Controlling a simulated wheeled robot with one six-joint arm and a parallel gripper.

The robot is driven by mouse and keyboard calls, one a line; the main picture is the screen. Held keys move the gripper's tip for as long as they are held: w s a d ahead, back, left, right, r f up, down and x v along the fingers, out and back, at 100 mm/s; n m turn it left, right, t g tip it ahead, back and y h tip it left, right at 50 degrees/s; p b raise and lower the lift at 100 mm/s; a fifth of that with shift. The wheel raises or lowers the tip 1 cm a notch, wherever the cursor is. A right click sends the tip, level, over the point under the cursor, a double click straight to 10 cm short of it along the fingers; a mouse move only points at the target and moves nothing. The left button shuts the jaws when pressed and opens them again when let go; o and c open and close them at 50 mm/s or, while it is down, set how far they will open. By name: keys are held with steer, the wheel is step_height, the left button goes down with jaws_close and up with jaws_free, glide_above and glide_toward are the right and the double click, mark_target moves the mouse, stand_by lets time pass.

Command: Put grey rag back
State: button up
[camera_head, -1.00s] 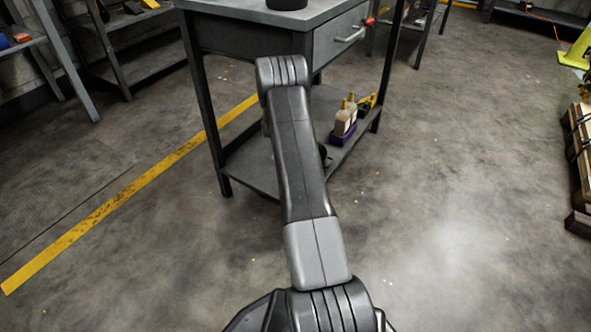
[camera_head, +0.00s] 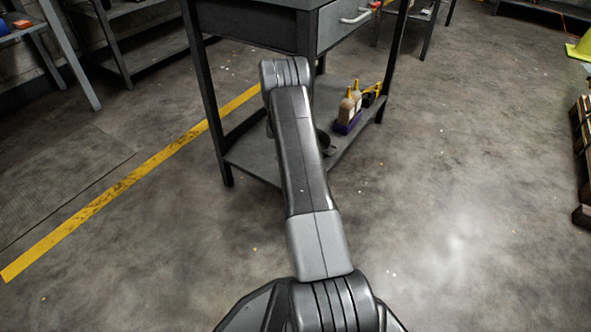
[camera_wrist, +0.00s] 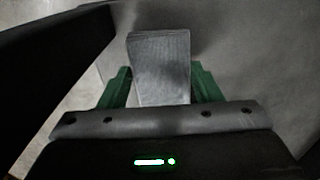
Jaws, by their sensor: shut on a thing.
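In the wrist view the grey rag (camera_wrist: 160,68) is a pale grey, flat-sided piece between the green fingers of my gripper (camera_wrist: 160,92). My gripper is shut on it, with one finger on each side. A dark surface lies beyond the rag, and I cannot tell whether the rag touches it. In the head view my arm reaches toward the dark metal workbench (camera_head: 262,30); the gripper and the rag are hidden there behind the arm.
The workbench's lower shelf (camera_head: 253,163) holds bottles in a purple tray (camera_head: 349,122) and a yellow-and-black tool (camera_head: 371,95). A drawer with a handle (camera_head: 355,16) is at its upper right. Shelving stands at left.

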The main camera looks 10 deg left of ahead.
steer(key=shift+f, duration=0.55)
steer(key=o, duration=1)
steer(key=shift+o, duration=0.2)
step_height(320, 180, up, 14)
steer(key=p, duration=0.5)
steer(key=shift+f, duration=0.2)
step_height(320, 180, down, 14)
steer(key=b, duration=0.5)
steer(key=shift+r, duration=0.4)
